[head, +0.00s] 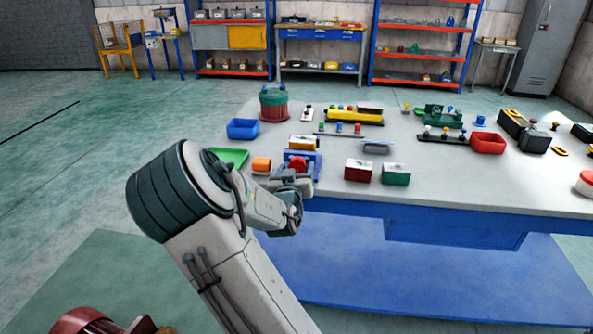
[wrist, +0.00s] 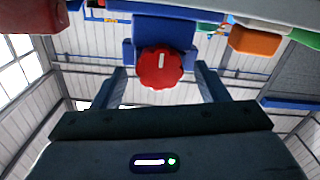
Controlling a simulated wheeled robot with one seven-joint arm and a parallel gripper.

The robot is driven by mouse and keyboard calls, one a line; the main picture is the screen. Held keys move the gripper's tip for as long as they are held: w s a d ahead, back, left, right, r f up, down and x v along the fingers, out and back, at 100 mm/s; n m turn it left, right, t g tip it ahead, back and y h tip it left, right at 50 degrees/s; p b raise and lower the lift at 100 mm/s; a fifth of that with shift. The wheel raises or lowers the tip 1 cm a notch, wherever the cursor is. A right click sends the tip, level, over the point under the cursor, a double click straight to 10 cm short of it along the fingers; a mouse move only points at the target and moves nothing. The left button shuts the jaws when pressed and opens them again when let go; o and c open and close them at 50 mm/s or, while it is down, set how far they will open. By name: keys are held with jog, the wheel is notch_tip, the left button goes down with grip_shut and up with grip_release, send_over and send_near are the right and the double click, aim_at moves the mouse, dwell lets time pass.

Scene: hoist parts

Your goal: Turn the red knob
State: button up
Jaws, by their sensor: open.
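The red knob (wrist: 160,68) has a scalloped rim and a white mark that stands upright in the wrist view. It sits on the face of a blue block (wrist: 165,30). In the head view the knob (head: 298,164) shows just above my gripper, on the blue block's front. My gripper (wrist: 162,75) is open, with one finger on each side of the knob in the wrist view. A gap shows between each finger and the knob, and neither touches it. How deep the knob lies between the fingertips is hard to tell.
An orange block (head: 261,164) and a green tray (head: 232,157) lie left of the blue block. A red block (head: 358,171) and a green block (head: 396,174) stand to its right. Several other parts cover the table (head: 450,185) behind.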

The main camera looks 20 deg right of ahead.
jog(key=c, duration=1)
jog(key=shift+f+b, duration=0.1)
jog(key=shift+b, duration=0.3)
